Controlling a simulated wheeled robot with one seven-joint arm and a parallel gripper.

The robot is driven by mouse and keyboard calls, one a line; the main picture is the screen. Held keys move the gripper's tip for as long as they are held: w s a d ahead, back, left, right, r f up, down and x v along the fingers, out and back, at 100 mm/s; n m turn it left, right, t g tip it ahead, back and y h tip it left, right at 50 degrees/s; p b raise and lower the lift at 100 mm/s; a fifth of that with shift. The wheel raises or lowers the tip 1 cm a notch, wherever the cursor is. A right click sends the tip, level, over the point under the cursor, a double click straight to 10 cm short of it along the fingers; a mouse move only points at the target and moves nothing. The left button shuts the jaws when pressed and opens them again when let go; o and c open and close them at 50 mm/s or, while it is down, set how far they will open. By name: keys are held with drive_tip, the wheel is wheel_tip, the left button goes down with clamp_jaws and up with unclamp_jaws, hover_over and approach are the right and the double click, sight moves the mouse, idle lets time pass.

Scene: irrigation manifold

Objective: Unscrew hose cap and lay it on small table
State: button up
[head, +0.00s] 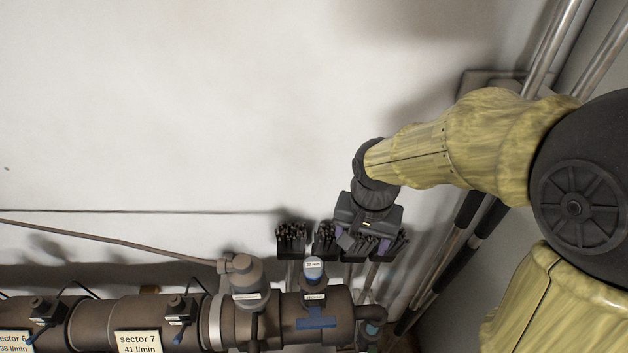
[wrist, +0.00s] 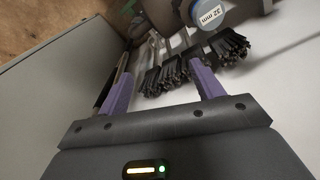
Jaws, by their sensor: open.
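My gripper (head: 364,243) hangs at the end of the yellow-sleeved arm, above the right end of the manifold. In the wrist view my gripper (wrist: 158,82) has its two purple fingers spread apart, with nothing held between them. A round blue-and-white top marked 32 mm (head: 313,268) sits on the pipe, to the lower left of my gripper; it also shows at the top of the wrist view (wrist: 208,15). A dark teal fitting (head: 371,318) closes the pipe's right end. I cannot tell which part is the hose cap. No small table is recognisable.
Several black bristle bunches (head: 291,240) stand in a row beside and behind my gripper, close to its fingers. The brown manifold pipe (head: 180,313) runs along the bottom left, with a grey valve body (head: 244,282). Metal poles (head: 560,45) stand at right.

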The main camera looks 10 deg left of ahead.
wheel_tip(320, 180, up, 9)
drive_tip(key=m+g+p, duration=0.1)
drive_tip(key=m+p, duration=0.1)
drive_tip(key=p, duration=0.2)
hover_over(314, 265)
drive_tip(key=shift+w+f, duration=0.1)
drive_tip(key=shift+w, duration=0.1)
drive_tip(key=shift+f, duration=0.15)
wheel_tip(314, 265, down, 17)
drive_tip(key=shift+f+p, duration=0.1)
drive_tip(key=shift+p, duration=1.05)
drive_tip(key=c, duration=1.2)
drive_tip(key=n, duration=0.4)
drive_tip(key=shift+s+n, duration=0.1)
drive_tip(key=shift+n, duration=0.5)
drive_tip(key=shift+p, duration=0.3)
